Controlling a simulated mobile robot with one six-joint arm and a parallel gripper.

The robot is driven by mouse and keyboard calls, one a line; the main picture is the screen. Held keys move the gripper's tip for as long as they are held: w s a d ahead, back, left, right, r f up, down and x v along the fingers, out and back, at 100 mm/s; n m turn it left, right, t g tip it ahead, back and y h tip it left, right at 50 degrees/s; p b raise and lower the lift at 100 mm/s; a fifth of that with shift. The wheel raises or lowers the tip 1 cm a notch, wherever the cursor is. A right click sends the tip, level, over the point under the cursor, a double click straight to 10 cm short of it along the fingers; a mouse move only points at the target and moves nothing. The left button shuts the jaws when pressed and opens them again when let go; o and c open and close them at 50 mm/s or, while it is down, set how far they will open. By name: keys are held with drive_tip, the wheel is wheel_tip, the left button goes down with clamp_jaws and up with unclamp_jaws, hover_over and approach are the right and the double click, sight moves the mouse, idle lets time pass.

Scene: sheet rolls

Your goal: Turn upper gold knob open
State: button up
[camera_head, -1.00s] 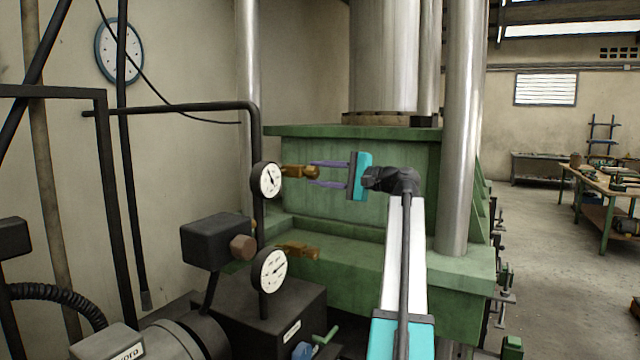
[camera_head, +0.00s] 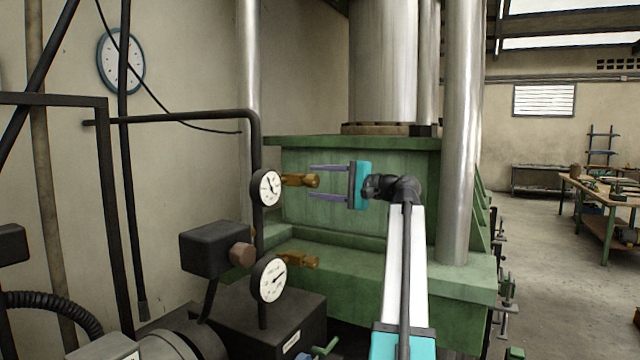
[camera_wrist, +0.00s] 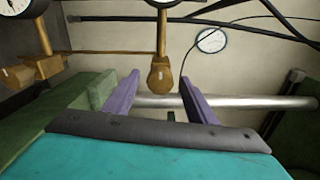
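The upper gold knob (camera_head: 311,181) sits on a short brass stem to the right of the upper gauge (camera_head: 266,188) in the head view. In the wrist view the knob (camera_wrist: 160,76) hangs ahead of my gripper, between the lines of its two purple fingers. My gripper (camera_head: 313,181) is open in the head view, its fingertips above and below the knob's end. In the wrist view my gripper (camera_wrist: 158,84) shows a wide gap with nothing held. I see no contact between the fingers and the knob.
A lower gold knob (camera_head: 310,261) is beside the lower gauge (camera_head: 269,278). A green press (camera_head: 350,230) stands behind my gripper, with a steel column (camera_head: 462,130) to the right. A black pipe (camera_head: 190,107) runs above the gauges.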

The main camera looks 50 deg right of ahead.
drive_tip(key=shift+s, duration=0.1)
drive_tip(key=b+v, duration=0.2)
drive_tip(key=v, duration=1.1)
drive_tip(key=shift+s, duration=0.35)
drive_tip(key=shift+d, duration=0.1)
